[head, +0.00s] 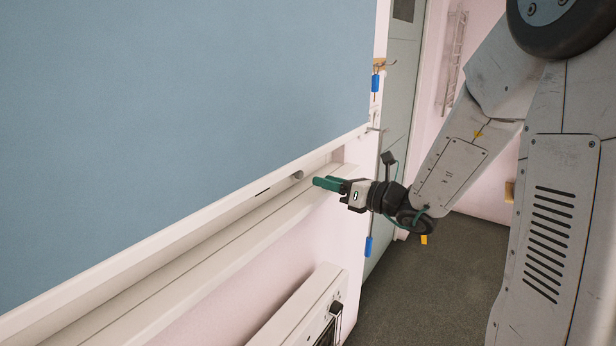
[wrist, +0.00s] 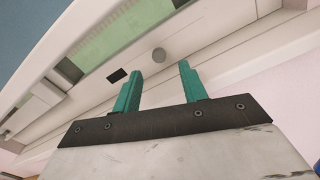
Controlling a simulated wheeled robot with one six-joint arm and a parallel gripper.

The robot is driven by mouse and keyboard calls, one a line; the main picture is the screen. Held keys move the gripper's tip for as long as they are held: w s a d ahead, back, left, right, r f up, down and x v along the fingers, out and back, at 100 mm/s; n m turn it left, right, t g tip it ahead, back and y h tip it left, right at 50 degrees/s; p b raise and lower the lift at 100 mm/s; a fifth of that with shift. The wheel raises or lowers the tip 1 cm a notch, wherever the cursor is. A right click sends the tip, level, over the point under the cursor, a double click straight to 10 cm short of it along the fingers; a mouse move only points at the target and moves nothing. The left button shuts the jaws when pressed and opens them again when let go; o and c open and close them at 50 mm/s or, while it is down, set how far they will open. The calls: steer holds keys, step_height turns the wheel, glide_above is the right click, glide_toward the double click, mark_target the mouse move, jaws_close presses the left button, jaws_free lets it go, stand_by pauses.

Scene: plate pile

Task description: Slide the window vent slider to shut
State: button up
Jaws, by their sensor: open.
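My gripper (head: 326,183) has green fingers and is open, just right of the knob in the head view. No contact shows.
A large blue blind (head: 180,110) hangs over the window. A white sill (head: 215,245) runs below the frame, and a white heater (head: 305,310) with a black knob is lower down. Blue items (head: 375,82) hang on the wall by a door (head: 402,90). Grey floor is clear at right.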

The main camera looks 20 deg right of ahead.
mark_target(302, 174)
steer(key=x, duration=0.6)
steer(key=shift+a, duration=0.1)
jaws_close()
